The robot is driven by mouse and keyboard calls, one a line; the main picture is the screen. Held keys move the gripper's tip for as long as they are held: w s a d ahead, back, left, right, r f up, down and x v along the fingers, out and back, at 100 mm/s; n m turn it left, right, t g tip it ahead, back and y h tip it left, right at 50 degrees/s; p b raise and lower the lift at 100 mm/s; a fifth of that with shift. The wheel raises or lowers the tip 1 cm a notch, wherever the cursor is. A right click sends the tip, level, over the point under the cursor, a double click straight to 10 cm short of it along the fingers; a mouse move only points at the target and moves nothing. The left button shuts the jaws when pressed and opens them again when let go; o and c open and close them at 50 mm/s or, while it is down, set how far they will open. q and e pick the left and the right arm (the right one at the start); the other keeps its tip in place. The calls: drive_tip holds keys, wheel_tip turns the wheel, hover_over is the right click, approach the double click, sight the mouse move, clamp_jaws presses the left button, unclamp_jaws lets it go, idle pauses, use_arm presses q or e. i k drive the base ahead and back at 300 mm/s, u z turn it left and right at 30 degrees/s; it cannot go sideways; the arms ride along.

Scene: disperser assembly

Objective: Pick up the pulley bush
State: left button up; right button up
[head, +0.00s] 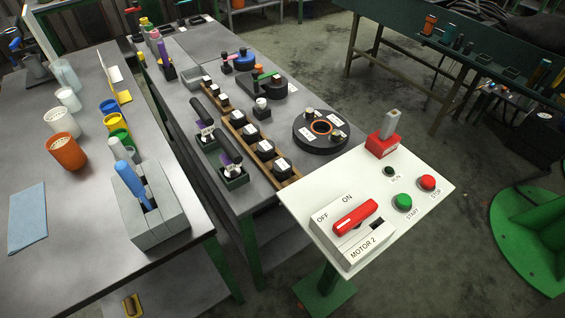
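I cannot tell for sure which part is the pulley bush. On the middle workbench (172,86), a black round base (318,146) carries an orange ring (321,128) and metallic pieces with white labels. Left of it, a small black block holds a pale knob (262,103). Several dark labelled parts sit in a row on a wooden rail (233,118). Farther back are a blue round part (244,62) and a dark fixture with a green piece (265,76). Neither of my grippers shows in the head view.
A white control panel (300,205) with a red switch (355,217) stands in front, overlapping the bench's near end. The left table (90,215) holds cups, an orange container (67,151) and a grey tool block (165,222). A green bench (400,45) stands at the back right.

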sight(281, 167)
drive_tip(key=z, duration=1.4)
drive_tip(key=i, duration=0.7)
drive_tip(key=u, duration=1.95)
